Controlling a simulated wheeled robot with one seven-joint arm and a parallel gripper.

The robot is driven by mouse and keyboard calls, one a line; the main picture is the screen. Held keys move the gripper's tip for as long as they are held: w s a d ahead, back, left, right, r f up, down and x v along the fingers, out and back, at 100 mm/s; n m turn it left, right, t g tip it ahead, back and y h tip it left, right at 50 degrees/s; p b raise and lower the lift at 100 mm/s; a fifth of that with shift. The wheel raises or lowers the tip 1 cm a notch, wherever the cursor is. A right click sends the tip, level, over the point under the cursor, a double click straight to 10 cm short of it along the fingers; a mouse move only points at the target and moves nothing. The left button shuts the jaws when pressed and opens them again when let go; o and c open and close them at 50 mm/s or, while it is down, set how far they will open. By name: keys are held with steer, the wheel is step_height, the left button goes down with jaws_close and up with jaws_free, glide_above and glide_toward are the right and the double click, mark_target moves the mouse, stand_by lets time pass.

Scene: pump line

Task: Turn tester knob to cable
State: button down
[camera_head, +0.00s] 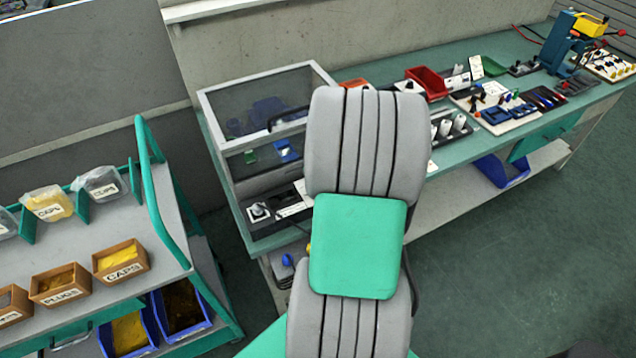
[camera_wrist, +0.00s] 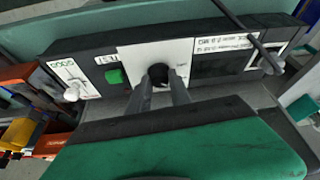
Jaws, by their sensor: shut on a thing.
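The tester (camera_wrist: 225,65) is a long dark box across the wrist view, with white labels on its front. Its black knob (camera_wrist: 159,73) sits on a white plate (camera_wrist: 133,60) near the middle. My gripper (camera_wrist: 160,82) is shut on the knob, one grey finger on each side. The fingers hide part of the knob, and I cannot read which mark it points to. A green button (camera_wrist: 115,76) is just left of the plate. In the head view my arm hides the gripper and the knob.
A dark rod (camera_wrist: 245,33) crosses the tester's right part. A white-handled lever (camera_wrist: 72,91) is at its left end. In the head view, a clear-walled case (camera_head: 265,110) stands on the bench left of my arm. A cart (camera_head: 165,240) with labelled boxes is at left.

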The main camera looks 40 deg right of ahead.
steer(key=m+h, duration=0.1)
steer(key=m, duration=0.1)
steer(key=m+b, duration=0.1)
steer(key=m, duration=0.1)
steer(key=shift+w+a+m+h, duration=0.1)
steer(key=shift+a+m+h, duration=0.05)
steer(key=shift+m+h, duration=0.2)
steer(key=m+g+h+b, duration=0.1)
steer(key=m, duration=0.2)
steer(key=shift+w+a+m+g, duration=0.1)
steer(key=shift+m+g, duration=0.15)
steer(key=shift+g, duration=0.05)
steer(key=m+g+h+b, duration=0.1)
steer(key=m+b, duration=0.1)
steer(key=m, duration=0.2)
steer(key=shift+w+f+m, duration=0.1)
steer(key=shift+m, duration=0.2)
steer(key=shift+m+g+b, duration=0.9)
steer(key=shift+m, duration=0.9)
steer(key=c, duration=1.2)
jaws_free()
steer(key=v, duration=0.8)
steer(key=shift+a, duration=0.1)
